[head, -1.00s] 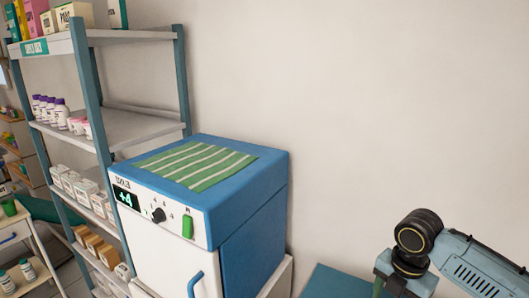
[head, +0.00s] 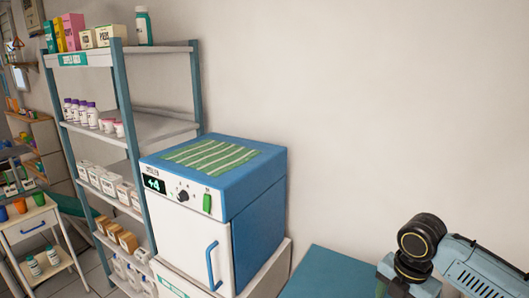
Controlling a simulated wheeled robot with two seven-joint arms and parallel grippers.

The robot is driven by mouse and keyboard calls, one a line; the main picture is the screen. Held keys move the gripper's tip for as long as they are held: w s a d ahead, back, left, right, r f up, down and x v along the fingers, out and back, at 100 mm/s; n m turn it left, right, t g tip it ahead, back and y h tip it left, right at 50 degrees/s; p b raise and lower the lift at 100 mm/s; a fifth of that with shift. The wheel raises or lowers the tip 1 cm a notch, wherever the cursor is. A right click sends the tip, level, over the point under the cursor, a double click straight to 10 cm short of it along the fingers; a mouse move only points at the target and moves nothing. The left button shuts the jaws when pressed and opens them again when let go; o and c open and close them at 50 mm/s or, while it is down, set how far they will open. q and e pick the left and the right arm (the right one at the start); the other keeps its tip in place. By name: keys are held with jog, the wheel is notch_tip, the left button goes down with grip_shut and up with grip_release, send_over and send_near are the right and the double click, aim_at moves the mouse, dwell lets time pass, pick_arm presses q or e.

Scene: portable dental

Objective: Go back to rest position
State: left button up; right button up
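My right arm shows at the lower right of the head view, with its dark round joint and blue-grey link. Its gripper is outside the frame. My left arm and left gripper are not in view. A blue and white cabinet (head: 262,226) with a dial, a small display and a closed door with a blue handle stands in the middle. A green and white striped cloth (head: 210,155) lies flat on its top.
A shelf rack (head: 138,128) with bottles and boxes stands left of the cabinet. A white cart (head: 28,222) with cups and bottles is at the far left. A blue surface (head: 330,275) lies below my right arm. The wall behind is bare.

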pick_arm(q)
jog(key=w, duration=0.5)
pick_arm(e)
jog(key=s+a+f+m+t+y, duration=0.2)
jog(key=s+a+f+m, duration=0.6)
jog(key=s+a, duration=0.3)
jog(key=s+d+m+t+h, duration=0.1)
jog(key=s+d+m, duration=0.1)
jog(key=s+m, duration=0.5)
jog(key=s+d+m+t+h, duration=0.1)
jog(key=s+d+m, duration=0.2)
jog(key=s+m, duration=0.4)
notch_tip(320, 180, down, 30)
jog(key=g+b, duration=0.2)
jog(key=b, duration=0.3)
pick_arm(q)
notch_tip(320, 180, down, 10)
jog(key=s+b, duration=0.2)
jog(key=b, duration=0.3)
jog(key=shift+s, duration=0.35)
pick_arm(e)
jog(key=s+d+f+g, duration=0.1)
jog(key=s+d+f, duration=0.1)
jog(key=s+f, duration=1.4)
notch_tip(320, 180, down, 4)
jog(key=shift+s+d+f+m, duration=0.1)
jog(key=shift+s+d+m, duration=0.05)
jog(key=shift+s+m, duration=0.2)
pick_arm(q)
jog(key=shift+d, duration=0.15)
